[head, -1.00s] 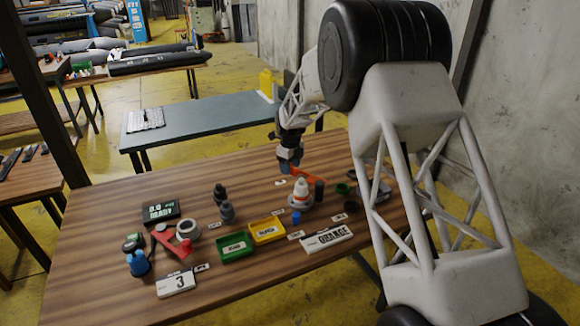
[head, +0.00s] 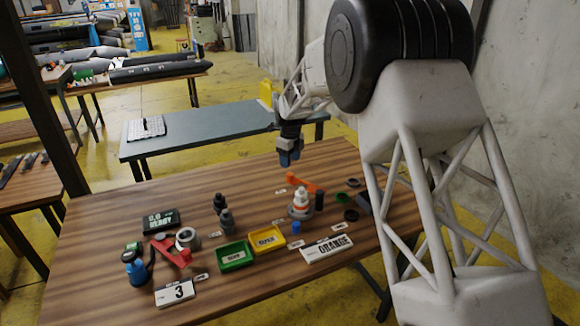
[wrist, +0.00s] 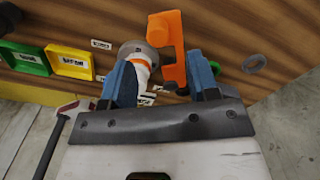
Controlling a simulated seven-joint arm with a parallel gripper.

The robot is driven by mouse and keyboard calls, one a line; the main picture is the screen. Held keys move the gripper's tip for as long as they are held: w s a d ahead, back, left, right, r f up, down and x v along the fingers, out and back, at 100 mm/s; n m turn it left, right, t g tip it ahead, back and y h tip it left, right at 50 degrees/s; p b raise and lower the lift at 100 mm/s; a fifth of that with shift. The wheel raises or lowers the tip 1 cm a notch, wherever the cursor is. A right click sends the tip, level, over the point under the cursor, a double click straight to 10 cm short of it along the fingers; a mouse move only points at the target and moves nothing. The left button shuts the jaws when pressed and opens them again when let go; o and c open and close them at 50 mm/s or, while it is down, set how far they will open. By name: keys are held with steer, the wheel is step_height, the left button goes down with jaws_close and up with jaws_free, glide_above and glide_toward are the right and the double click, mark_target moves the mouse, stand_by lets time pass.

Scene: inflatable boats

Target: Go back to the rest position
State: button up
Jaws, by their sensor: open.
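My gripper (head: 288,158) hangs above the far part of the wooden table (head: 110,205), pointing down, with nothing between its fingers. In the wrist view its two blue fingers (wrist: 160,85) stand apart. Below it are an orange tool-like part (wrist: 170,45) and a white and orange stacked piece on a grey round base (wrist: 135,55). Both also show in the head view, the orange part (head: 305,183) behind the white stacked piece (head: 301,203). The gripper is clear of both in the head view.
A green tray (head: 234,257) and a yellow tray (head: 267,239) sit mid-table. A grey-blue table (head: 200,137) stands behind.

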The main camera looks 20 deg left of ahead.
steer(key=shift+r, duration=0.4)
steer(key=shift+d+r, duration=0.15)
steer(key=shift+d, duration=0.1)
steer(key=s+d+r+n, duration=0.3)
steer(key=s+d+r, duration=0.35)
steer(key=d, duration=0.45)
steer(key=s+d+r+n+t, duration=0.1)
steer(key=s+d+r+n, duration=0.45)
steer(key=d, duration=0.55)
steer(key=s+d+r+n, duration=0.2)
steer(key=s+d+r, duration=0.55)
steer(key=d, duration=0.35)
steer(key=s+d+f+n, duration=0.1)
steer(key=s+d+n, duration=0.2)
steer(key=s+d, duration=0.3)
steer(key=s+d+f+n+t, duration=0.1)
steer(key=s+d+n, duration=0.3)
steer(key=s, duration=1.2)
steer(key=s+d+f+n, duration=0.2)
steer(key=s+d+n, duration=0.1)
steer(key=s+d, duration=0.5)
steer(key=s, duration=0.3)
steer(key=shift+t, duration=0.3)
